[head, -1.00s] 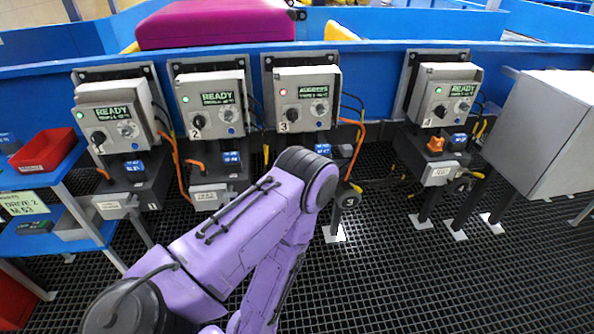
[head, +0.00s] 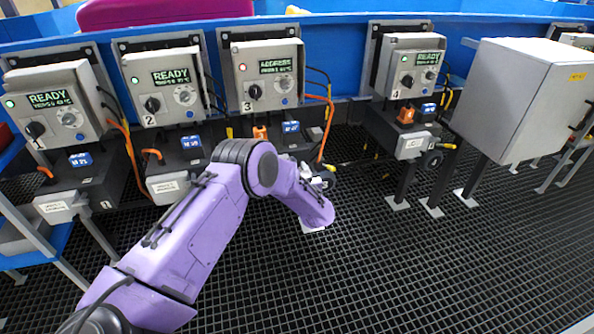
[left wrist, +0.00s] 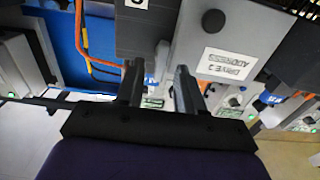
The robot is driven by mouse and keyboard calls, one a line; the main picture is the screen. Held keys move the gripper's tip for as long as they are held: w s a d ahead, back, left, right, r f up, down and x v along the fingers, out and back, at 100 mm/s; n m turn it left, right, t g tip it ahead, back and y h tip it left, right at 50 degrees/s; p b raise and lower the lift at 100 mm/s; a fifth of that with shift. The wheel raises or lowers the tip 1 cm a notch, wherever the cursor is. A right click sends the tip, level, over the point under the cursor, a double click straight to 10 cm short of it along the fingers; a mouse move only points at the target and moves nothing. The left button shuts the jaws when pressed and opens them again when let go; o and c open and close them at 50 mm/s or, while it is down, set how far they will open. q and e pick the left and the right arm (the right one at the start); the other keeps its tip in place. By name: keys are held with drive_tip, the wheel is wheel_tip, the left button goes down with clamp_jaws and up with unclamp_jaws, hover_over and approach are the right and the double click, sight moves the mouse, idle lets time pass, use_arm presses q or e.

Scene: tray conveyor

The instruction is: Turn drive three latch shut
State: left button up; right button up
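Drive three's control box (head: 266,78) shows a 3, a red light and an ADDRESS display in the head view. Its lower unit is partly hidden behind my purple left arm. In the left wrist view, a white label reading DRIVE 3 ADDRESS (left wrist: 227,64) appears upside down on the lower unit's grey face, with a round black knob (left wrist: 214,20) by it. I cannot tell whether that knob is the latch. My left gripper (left wrist: 158,85) is open, fingers apart, with nothing seen held, close to that face. My right gripper is not in view.
Drive two's box (head: 165,85) and drive one's box (head: 57,103) stand left, drive four's box (head: 412,70) right; all three show READY. A large grey cabinet (head: 510,95) stands further right. An orange cable (head: 328,125) hangs beside drive three. The dark grid floor (head: 380,270) is clear in front.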

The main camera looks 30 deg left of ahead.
use_arm(q)
drive_tip(key=shift+w+a, duration=0.35)
drive_tip(key=shift+a, duration=0.05)
clamp_jaws()
